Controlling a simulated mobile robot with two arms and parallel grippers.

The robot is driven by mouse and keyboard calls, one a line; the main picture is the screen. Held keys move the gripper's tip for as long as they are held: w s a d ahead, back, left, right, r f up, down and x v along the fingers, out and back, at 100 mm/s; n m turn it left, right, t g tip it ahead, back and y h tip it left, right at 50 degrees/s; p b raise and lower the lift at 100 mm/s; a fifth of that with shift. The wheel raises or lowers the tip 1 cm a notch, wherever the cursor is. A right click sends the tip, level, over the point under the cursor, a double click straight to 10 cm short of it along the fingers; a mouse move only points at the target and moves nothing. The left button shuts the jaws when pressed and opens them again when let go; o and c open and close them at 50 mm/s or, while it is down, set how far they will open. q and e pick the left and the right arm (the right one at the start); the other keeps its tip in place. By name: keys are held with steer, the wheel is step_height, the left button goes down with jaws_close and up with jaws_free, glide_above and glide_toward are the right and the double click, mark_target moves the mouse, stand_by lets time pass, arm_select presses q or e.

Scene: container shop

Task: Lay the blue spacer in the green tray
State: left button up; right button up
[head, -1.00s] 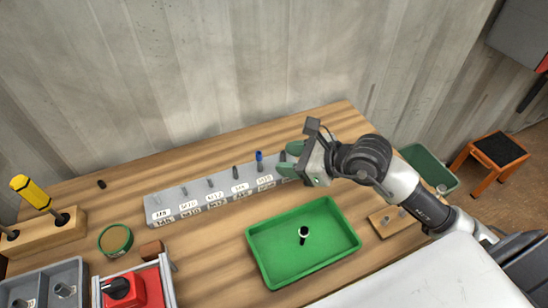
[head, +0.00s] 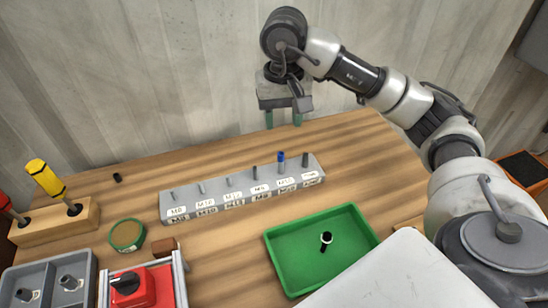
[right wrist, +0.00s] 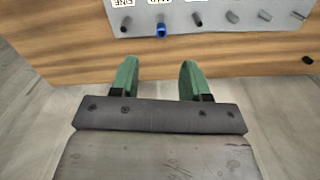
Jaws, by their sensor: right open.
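The blue spacer (head: 281,158) sits on a peg of the grey labelled rack (head: 168,208), second from the right end. It also shows in the right wrist view (right wrist: 161,31). My right gripper (head: 283,120) is open and empty, with its green fingers pointing down, apart from the spacer and seen above it in the head view. In the right wrist view its fingers (right wrist: 159,66) are spread, with the spacer ahead beyond them. The green tray (head: 292,258) lies in front of the rack and holds a small black cylinder with a white top (head: 326,239). My left gripper is out of view.
Other rack pegs carry dark and grey pieces close to the spacer. To the left are a wooden block with a yellow-handled tool (head: 45,177), a round green-rimmed tin (head: 127,235), a red box (head: 147,290) and a grey bin (head: 45,280). A corrugated wall (head: 130,70) stands behind.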

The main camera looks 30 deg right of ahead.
glide_above(281, 157)
step_height(281, 157, down, 4)
steer(key=f, duration=0.1)
steer(key=shift+w+d+f+p, duration=0.15)
steer(key=shift+f+p, duration=0.15)
steer(key=shift+f, duration=0.9)
steer(key=shift+w+d+f+p, duration=0.15)
steer(key=shift+f+p, duration=0.1)
steer(key=shift+f, duration=0.9)
steer(key=shift+a, duration=0.1)
steer(key=shift+c, duration=0.4)
jaws_close()
